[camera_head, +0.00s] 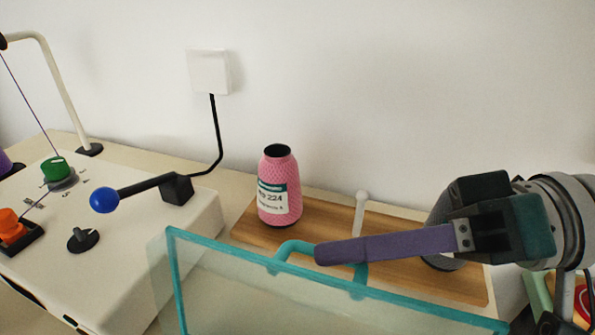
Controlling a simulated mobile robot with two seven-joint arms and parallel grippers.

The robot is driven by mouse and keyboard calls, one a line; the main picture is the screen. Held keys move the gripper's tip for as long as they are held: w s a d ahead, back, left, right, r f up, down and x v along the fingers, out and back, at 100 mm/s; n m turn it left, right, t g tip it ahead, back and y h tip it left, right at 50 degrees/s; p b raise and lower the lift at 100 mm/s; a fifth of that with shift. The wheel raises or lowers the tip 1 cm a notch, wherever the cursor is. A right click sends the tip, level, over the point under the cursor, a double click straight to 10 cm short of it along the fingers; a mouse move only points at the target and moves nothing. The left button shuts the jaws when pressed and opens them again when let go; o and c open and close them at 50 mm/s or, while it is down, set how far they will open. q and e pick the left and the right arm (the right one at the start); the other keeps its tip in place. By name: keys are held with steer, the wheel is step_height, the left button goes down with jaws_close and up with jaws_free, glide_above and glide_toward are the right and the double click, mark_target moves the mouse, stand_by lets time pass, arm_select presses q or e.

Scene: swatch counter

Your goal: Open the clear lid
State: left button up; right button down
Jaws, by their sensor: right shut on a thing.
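The clear lid (260,285) is a see-through panel with a teal frame at the bottom centre. Its lower part is cut off by the picture edge, so how far it stands open is hard to tell. A teal handle (289,247) is fixed to its long far edge. My right gripper (330,252) comes in from the right, with its purple fingers across the handle and shut on it. The fingers hide the middle of the handle. My left gripper is not in view.
A pink thread cone (279,188) stands on a wooden board (330,217) behind the lid, near a white peg (360,212). At left, a white machine (130,238) carries a blue-knobbed lever (104,200) and green knob (55,168). A wall closes off the back.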

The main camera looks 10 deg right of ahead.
mark_target(284, 274)
steer(key=shift+f, duration=0.1)
stand_by(0.6)
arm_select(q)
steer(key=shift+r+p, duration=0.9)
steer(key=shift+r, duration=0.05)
arm_select(e)
steer(key=shift+s+a+r+n+h, duration=0.2)
steer(key=shift+s+a+r+n, duration=0.15)
steer(key=shift+s+r+n, duration=0.15)
steer(key=shift+s+a+r+n+h, duration=0.2)
steer(key=shift+s+a+r+n, duration=0.15)
steer(key=shift+s, duration=0.2)
steer(key=shift+s+a+r+t, duration=0.1)
steer(key=shift+s+t, duration=0.1)
steer(key=shift+t, duration=0.1)
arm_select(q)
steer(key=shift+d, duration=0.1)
arm_select(e)
steer(key=c, duration=0.9)
jaws_free()
